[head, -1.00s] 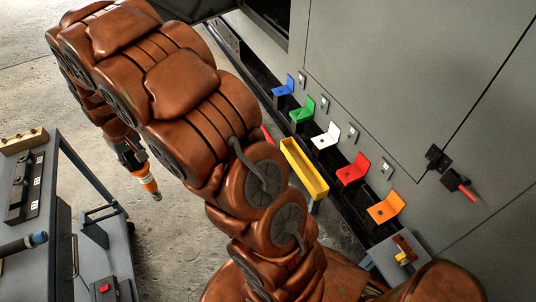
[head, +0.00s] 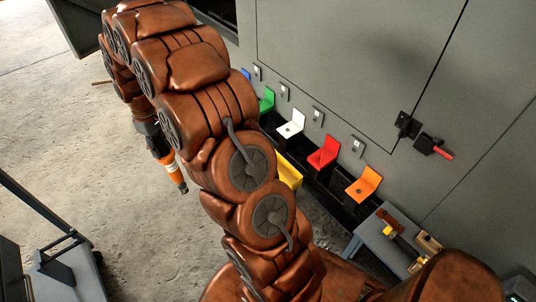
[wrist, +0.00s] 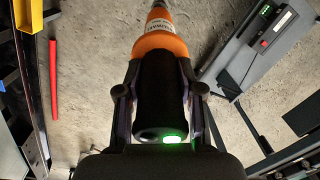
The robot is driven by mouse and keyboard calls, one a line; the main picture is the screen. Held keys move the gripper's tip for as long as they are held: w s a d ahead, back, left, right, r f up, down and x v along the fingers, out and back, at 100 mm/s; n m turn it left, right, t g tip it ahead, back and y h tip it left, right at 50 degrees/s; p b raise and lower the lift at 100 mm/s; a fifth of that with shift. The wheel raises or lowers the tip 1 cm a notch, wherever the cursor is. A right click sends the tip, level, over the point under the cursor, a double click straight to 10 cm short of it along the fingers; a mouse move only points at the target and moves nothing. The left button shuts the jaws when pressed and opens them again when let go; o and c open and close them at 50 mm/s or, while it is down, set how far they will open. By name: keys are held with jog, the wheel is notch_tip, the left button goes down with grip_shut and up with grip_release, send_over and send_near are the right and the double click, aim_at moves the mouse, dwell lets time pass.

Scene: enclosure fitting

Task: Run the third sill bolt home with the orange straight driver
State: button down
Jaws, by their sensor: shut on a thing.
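The orange straight driver (head: 174,172) hangs from my gripper (head: 155,138), nose down and slightly tilted, over open floor. In the wrist view my gripper (wrist: 160,88) is shut around the driver's black body (wrist: 162,90); its orange collar (wrist: 161,46) points away, and a green light glows at its rear. Coloured brackets line the sill of the grey enclosure: blue (head: 246,74), green (head: 267,100), white (head: 291,124), red (head: 324,152) and orange (head: 363,185). Small dark spots show on their seats; I cannot tell whether bolts sit there. The driver is well apart from them.
A yellow trough (head: 289,173) by the sill is partly hidden by my arm. A small grey table (head: 392,240) with blocks stands right of the brackets. A cart (head: 70,270) is at lower left. A red rod (wrist: 53,80) shows in the wrist view.

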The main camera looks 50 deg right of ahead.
jog(key=s+d+f+n+g+h+b, duration=0.1)
jog(key=s+d+f+n+h+b, duration=0.2)
jog(key=d+f+b, duration=0.8)
jog(key=s+d+f+n+g+h+b, duration=0.1)
jog(key=s+d+f+n+h+b, duration=0.2)
jog(key=d+b, duration=1.4)
jog(key=s+d+f+n+g+h+b, duration=0.2)
jog(key=d+f+n+h+b, duration=0.7)
jog(key=d+f+b, duration=0.5)
notch_tip(320, 180, down, 5)
jog(key=shift+s+r+h+b, duration=0.2)
jog(key=shift+s+h+b, duration=0.25)
jog(key=shift+s+h, duration=0.15)
jog(key=shift+d, duration=0.15)
jog(key=b+x, duration=0.1)
jog(key=x, duration=0.5)
jog(key=shift+r, duration=0.45)
jog(key=shift+d, duration=0.2)
